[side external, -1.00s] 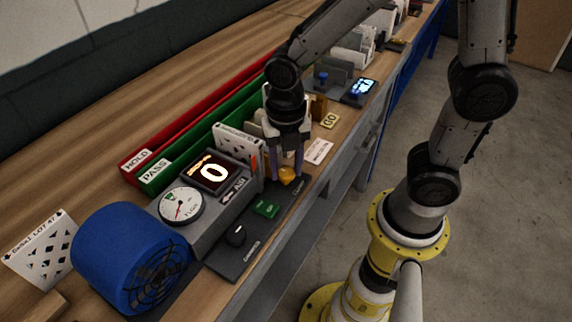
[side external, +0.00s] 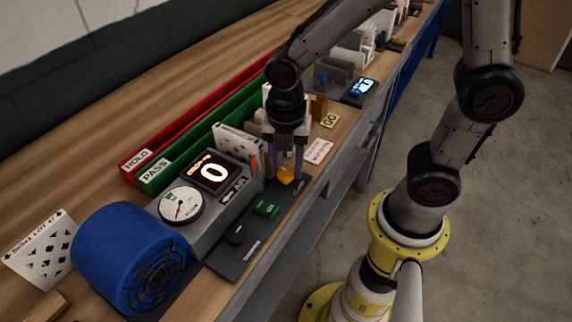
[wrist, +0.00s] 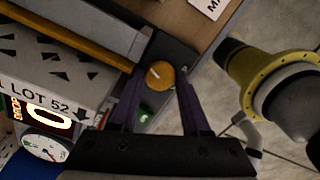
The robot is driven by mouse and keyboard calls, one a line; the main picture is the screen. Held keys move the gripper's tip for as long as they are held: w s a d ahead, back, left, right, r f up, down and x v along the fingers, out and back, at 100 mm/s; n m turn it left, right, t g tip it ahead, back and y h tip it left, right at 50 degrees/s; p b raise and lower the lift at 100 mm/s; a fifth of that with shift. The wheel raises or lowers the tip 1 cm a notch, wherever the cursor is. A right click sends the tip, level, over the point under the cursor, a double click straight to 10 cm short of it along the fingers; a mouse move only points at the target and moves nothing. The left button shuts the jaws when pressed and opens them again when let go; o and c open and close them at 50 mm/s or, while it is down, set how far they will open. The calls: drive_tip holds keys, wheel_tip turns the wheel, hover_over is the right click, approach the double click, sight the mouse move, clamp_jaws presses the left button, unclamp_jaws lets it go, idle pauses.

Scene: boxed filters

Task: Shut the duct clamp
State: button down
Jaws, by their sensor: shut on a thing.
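The duct clamp's orange knob (wrist: 160,75) sits on the dark control strip, with a pale line across its top. It also shows in the side view (side external: 286,176), partly hidden by my fingers. My gripper (wrist: 158,82) points down over it, shut on the knob with one dark purple finger on each side. In the side view my gripper (side external: 286,178) is low at the far end of the strip. The perforated filter (wrist: 60,70) labelled LOT 52 stands beside the knob in the wrist view.
A green button (side external: 266,208) and a black knob (side external: 236,234) lie along the strip. A grey console with a gauge (side external: 181,206) and a display (side external: 213,172) reading 0 stands beside them. A blue fan (side external: 130,258) is at the near end. Red and green trays lie behind.

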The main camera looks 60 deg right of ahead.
sight(286, 171)
drive_tip(key=m, duration=1.3)
drive_tip(key=shift+m, duration=0.3)
drive_tip(key=shift+r, duration=0.1)
idle(0.3)
drive_tip(key=shift+c, duration=1.8)
unclamp_jaws()
drive_tip(key=shift+r, duration=4)
